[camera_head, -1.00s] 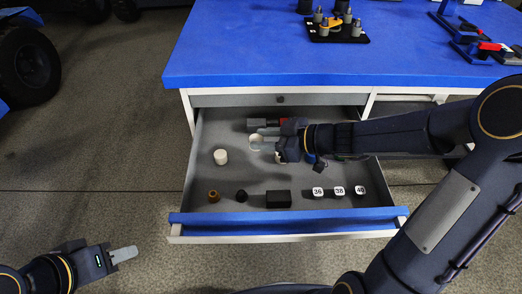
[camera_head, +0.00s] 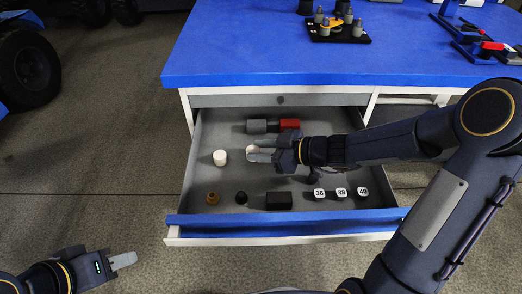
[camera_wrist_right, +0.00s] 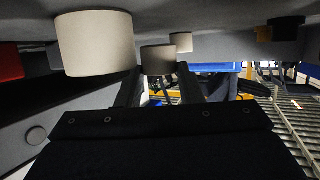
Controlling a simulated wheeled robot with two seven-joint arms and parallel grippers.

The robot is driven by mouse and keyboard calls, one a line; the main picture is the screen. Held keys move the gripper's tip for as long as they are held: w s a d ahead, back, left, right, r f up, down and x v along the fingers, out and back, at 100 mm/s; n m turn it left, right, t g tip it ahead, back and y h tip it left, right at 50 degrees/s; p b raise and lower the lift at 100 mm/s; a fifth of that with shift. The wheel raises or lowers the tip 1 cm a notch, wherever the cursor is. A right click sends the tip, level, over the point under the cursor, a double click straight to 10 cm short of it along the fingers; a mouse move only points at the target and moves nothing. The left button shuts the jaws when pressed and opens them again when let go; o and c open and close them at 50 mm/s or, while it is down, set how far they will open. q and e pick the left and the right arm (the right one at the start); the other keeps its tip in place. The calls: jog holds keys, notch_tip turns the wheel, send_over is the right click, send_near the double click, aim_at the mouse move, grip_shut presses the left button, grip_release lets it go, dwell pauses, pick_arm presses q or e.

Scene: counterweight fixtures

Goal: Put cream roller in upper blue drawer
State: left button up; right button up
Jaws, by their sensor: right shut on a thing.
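The drawer with the blue front edge (camera_head: 290,221) stands open below the blue worktop. My right gripper (camera_head: 252,150) is low inside it, fingers pointing left, shut on a cream roller (camera_head: 250,149). The fingers mostly hide this roller in the head view; the right wrist view shows it between the fingers (camera_wrist_right: 158,60). Another cream roller (camera_head: 220,158) stands upright on the drawer floor just left of the fingertips. A larger-looking cream cylinder (camera_wrist_right: 95,43) shows close by in the right wrist view; my arm seems to hide it in the head view. My left gripper (camera_head: 122,260) is empty, outside the drawer at lower left.
A grey block (camera_head: 256,126) and red block (camera_head: 289,124) lie at the drawer's back. Along its front are a brown piece (camera_head: 212,198), a black piece (camera_head: 241,197), a black block (camera_head: 279,200) and numbered white cubes (camera_head: 341,192). A black fixture (camera_head: 340,34) stands on the worktop.

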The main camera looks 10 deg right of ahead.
jog(key=shift+s+f+b, duration=0.2)
jog(key=shift+f+b, duration=0.4)
jog(key=shift+b, duration=0.2)
jog(key=o, duration=1.1)
jog(key=shift+c, duration=0.2)
jog(key=shift+r+p, duration=0.15)
jog(key=shift+p, duration=0.15)
jog(key=r+p, duration=0.1)
jog(key=p, duration=0.1)
jog(key=shift+r+p, duration=0.15)
jog(key=shift+p, duration=0.15)
jog(key=p+v, duration=0.1)
jog(key=v, duration=1)
jog(key=shift+s+d+r, duration=0.15)
jog(key=shift+d+r, duration=0.05)
jog(key=shift+d, duration=0.15)
jog(key=shift+r+p, duration=0.15)
jog(key=shift+p, duration=0.2)
